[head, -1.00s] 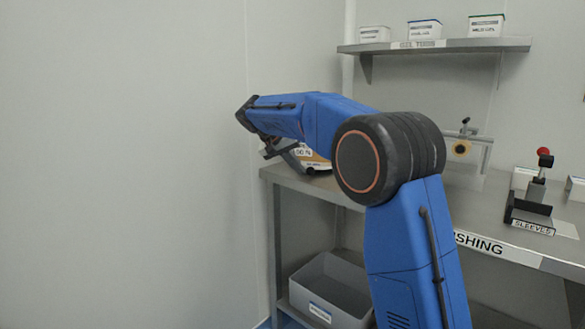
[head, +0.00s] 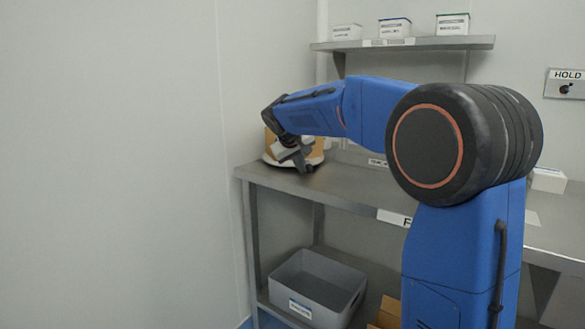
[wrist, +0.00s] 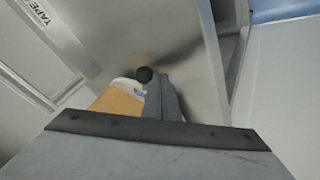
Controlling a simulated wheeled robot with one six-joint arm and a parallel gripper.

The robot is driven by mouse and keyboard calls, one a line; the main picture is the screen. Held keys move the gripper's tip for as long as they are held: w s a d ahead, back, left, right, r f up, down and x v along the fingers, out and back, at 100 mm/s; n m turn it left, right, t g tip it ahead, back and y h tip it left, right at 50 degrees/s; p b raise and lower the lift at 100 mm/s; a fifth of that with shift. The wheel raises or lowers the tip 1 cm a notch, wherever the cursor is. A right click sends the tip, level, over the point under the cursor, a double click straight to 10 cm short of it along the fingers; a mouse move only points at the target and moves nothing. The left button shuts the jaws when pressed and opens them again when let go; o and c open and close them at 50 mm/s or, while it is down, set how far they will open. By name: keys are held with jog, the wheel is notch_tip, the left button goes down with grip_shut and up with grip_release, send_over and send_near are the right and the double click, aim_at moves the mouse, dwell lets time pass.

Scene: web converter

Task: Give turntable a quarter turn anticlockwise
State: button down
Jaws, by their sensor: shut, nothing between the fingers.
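The turntable (head: 268,162) is a low white disc on the left end of the steel bench in the head view. A brown cardboard box (head: 270,146) stands on it. My gripper (head: 303,162) is shut and empty, in front of the turntable's near side and covering part of it and the box. In the wrist view the shut fingers (wrist: 160,90) overlap the box (wrist: 113,103), with a bit of white beside it. I cannot tell whether the fingers touch the turntable or box.
A wall stands close to the left of the steel bench (head: 350,185). A shelf (head: 450,43) with several white boxes hangs above. A grey bin (head: 318,284) sits on the lower shelf. A HOLD sign (head: 567,84) is on the right wall. My arm hides much of the bench.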

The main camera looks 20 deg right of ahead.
jog(key=d+n, duration=0.1)
jog(key=d, duration=0.1)
jog(key=d+n+y, duration=0.1)
jog(key=d, duration=0.1)
jog(key=shift+s+d+t, duration=0.1)
jog(key=shift+s+t, duration=0.1)
jog(key=shift+t, duration=0.2)
jog(key=shift+w+d, duration=0.2)
jog(key=shift+d, duration=0.9)
jog(key=shift+w+d, duration=0.2)
jog(key=shift+d, duration=0.9)
jog(key=shift+w+d, duration=0.2)
jog(key=shift+d, duration=0.35)
jog(key=shift+w+d, duration=0.2)
jog(key=shift+d, duration=0.35)
jog(key=shift+d, duration=0.1)
jog(key=shift+r, duration=0.1)
